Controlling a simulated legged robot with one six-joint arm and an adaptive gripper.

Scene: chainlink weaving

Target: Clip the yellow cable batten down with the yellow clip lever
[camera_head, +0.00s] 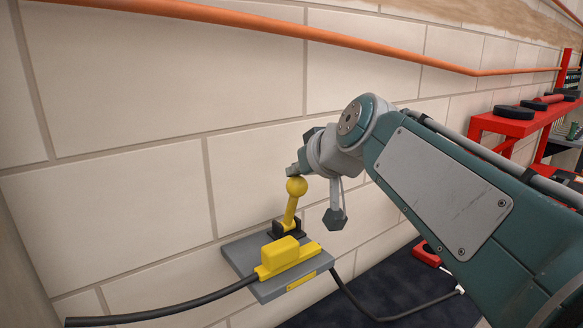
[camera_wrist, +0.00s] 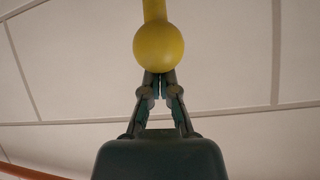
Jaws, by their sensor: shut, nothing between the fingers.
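The yellow clip lever (camera_head: 290,209) stands nearly upright from a black hinge on a grey wall plate (camera_head: 237,252), with a round yellow knob (camera_head: 296,186) at its top. The yellow cable batten (camera_head: 284,257) sits on the plate in front of the lever, over a black cable. My gripper (camera_head: 294,170) is at the knob, above it in the head view. In the wrist view the gripper (camera_wrist: 158,73) has its fingertips together at the edge of the yellow knob (camera_wrist: 158,45), with nothing between them. Whether they touch the knob I cannot tell.
The black cable (camera_head: 165,312) runs out of the batten to the left, and more cable leaves on the right. An orange pipe (camera_head: 330,38) crosses the pale block wall above. A red rack (camera_head: 510,122) stands at the far right. A dark mat (camera_head: 380,295) lies below.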

